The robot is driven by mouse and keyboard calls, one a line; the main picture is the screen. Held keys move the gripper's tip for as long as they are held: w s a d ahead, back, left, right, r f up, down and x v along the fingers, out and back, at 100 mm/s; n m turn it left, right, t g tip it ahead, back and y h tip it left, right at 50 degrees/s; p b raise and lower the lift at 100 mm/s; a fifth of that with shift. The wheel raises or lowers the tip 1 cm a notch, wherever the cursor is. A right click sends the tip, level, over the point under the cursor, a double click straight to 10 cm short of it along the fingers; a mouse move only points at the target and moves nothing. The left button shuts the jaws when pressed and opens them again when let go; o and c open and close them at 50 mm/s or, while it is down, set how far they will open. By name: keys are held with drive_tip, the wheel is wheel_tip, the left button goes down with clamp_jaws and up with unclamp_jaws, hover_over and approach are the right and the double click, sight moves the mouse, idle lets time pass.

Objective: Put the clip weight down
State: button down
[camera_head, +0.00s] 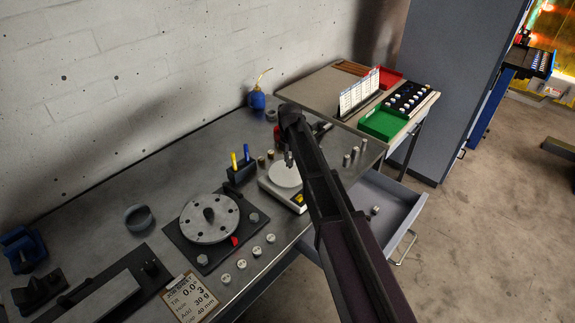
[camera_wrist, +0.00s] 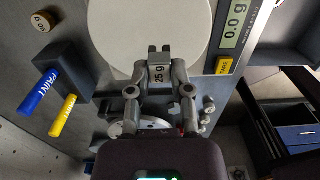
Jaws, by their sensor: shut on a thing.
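The clip weight (camera_wrist: 158,72), a small grey piece marked "25 g", sits between the fingertips of my gripper (camera_wrist: 157,80) in the wrist view. My gripper is shut on it. Behind it is the round white pan (camera_wrist: 140,20) of the scale, whose display (camera_wrist: 235,22) reads 0.0 g. In the head view my gripper (camera_head: 289,158) is over the scale pan (camera_head: 285,175), mostly hidden by my arm. The exact gap between weight and pan cannot be told.
A rotor disc (camera_head: 209,218) stands left of the scale, with several small weights (camera_head: 255,251) in front. Blue and yellow paint markers (camera_wrist: 40,92) stand in a holder. Several metal cylinders (camera_head: 354,153) stand right. An open drawer (camera_head: 395,207) juts out below. Bare bench lies at the back left.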

sight(288, 172)
drive_tip(key=shift+w+a, duration=0.15)
drive_tip(key=shift+w, duration=0.05)
drive_tip(key=shift+w+a+f+b, duration=0.25)
drive_tip(key=shift+w+f+b, duration=0.05)
drive_tip(key=shift+f+b, duration=1.55)
drive_tip(key=shift+f, duration=0.15)
drive_tip(key=c, duration=0.5)
unclamp_jaws()
drive_tip(key=shift+c, duration=0.2)
drive_tip(key=shift+r, duration=0.2)
wheel_tip(288, 172, up, 12)
drive_tip(key=p, duration=1.2)
